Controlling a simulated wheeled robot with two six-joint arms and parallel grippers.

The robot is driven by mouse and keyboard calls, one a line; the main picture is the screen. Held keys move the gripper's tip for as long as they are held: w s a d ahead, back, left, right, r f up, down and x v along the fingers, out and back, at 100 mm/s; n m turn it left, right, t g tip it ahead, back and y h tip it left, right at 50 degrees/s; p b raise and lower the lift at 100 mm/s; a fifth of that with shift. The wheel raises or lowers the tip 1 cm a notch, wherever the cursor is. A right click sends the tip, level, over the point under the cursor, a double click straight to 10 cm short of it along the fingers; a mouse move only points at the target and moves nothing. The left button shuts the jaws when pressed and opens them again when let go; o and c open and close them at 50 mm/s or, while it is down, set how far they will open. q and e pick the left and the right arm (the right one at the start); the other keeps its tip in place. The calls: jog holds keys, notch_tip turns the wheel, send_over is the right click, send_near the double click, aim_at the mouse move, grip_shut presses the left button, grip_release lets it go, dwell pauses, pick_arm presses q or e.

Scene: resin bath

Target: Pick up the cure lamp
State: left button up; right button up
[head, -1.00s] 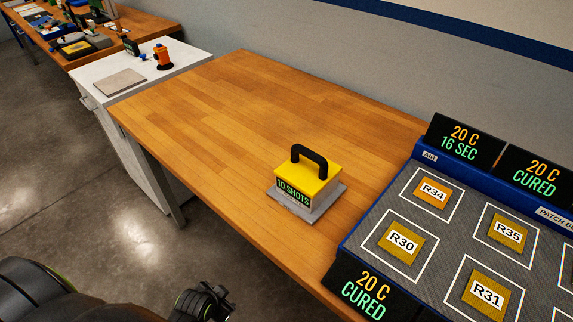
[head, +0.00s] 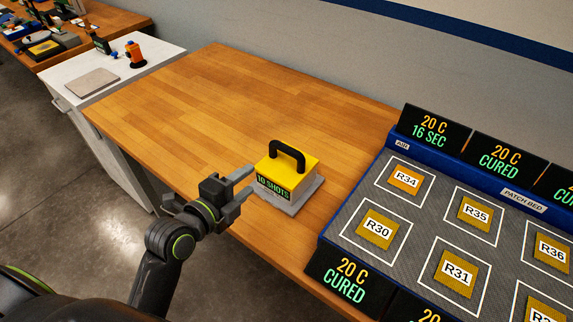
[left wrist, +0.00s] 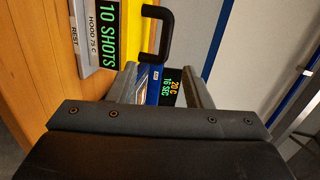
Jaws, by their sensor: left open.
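The cure lamp (head: 288,170) is a yellow box with a black arched handle and a green "10 SHOTS" display. It sits upright on a grey base plate (head: 309,193) near the front edge of the wooden table. My left gripper (head: 247,183) is open and empty, just left of the lamp and apart from it, its fingers pointing toward it. In the left wrist view the lamp's black handle (left wrist: 169,33) shows beyond the open fingers (left wrist: 158,73), with the display at upper left. My right gripper is not in view.
A blue-edged patch bed (head: 347,225) with labelled orange patches and black display signs stands right of the lamp. The wooden table (head: 200,105) is clear behind and left.

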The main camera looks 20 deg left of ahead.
pick_arm(q)
jog(key=p, duration=0.4)
send_near(284, 152)
jog(key=shift+m, duration=0.3)
jog(key=x, duration=0.6)
jog(key=shift+w+a+r, duration=0.1)
jog(key=shift+w+r, duration=0.05)
jog(key=shift+w, duration=0.55)
jog(key=shift+w+d+p, duration=0.35)
jog(key=shift+w+p, duration=0.15)
jog(key=shift+w, duration=0.05)
jog(key=x, duration=0.1)
jog(key=p+x, duration=0.1)
jog(key=x, duration=0.1)
jog(key=shift+s+f, duration=0.15)
jog(key=shift+f, duration=0.05)
jog(key=shift+p+x, duration=0.35)
jog(key=shift+x, duration=0.45)
jog(key=shift+s+f, duration=0.1)
jog(key=shift+c, duration=0.4)
